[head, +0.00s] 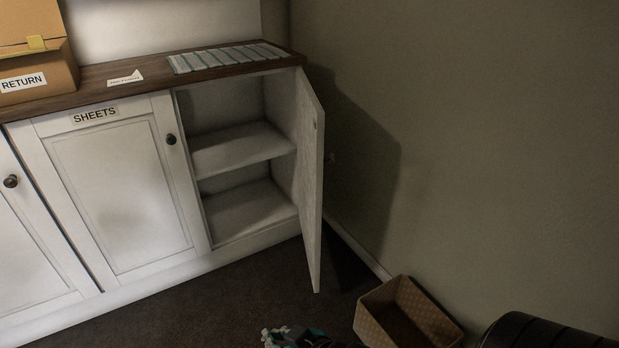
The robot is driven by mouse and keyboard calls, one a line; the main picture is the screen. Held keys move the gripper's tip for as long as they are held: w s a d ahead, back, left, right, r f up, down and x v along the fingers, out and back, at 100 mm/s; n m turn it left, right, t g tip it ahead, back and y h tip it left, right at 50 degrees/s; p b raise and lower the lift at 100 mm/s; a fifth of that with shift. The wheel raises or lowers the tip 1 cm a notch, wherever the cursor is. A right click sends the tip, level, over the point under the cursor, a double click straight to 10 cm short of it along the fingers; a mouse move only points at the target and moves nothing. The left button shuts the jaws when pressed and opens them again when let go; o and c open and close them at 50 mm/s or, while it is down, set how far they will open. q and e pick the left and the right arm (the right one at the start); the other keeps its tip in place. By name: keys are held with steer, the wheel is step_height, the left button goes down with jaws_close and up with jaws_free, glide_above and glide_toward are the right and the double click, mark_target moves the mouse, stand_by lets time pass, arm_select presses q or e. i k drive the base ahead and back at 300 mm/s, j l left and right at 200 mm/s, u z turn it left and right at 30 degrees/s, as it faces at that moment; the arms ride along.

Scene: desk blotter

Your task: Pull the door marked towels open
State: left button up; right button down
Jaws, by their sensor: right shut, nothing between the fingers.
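A white cabinet door (312,180) at the right end of the cabinet stands wide open, swung out toward the wall. My right gripper (277,337) is at the bottom edge of the head view, below and apart from the door. It is shut and holds nothing. My left gripper is out of view.
The door marked sheets (130,190) is closed beside the opening. A patterned bin (378,318) stands on the floor right of my gripper. A return box (35,75), paper sign (126,79) and striped cloth (228,57) sit on the wooden top. Dark floor lies clear before the cabinet.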

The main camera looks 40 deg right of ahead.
mark_target(311, 114)
steer(key=i+j+z, duration=0.1)
steer(key=i+z, duration=0.15)
steer(key=z, duration=0.2)
steer(key=i+j+z, duration=0.15)
steer(key=z, duration=0.25)
steer(key=i+j, duration=0.05)
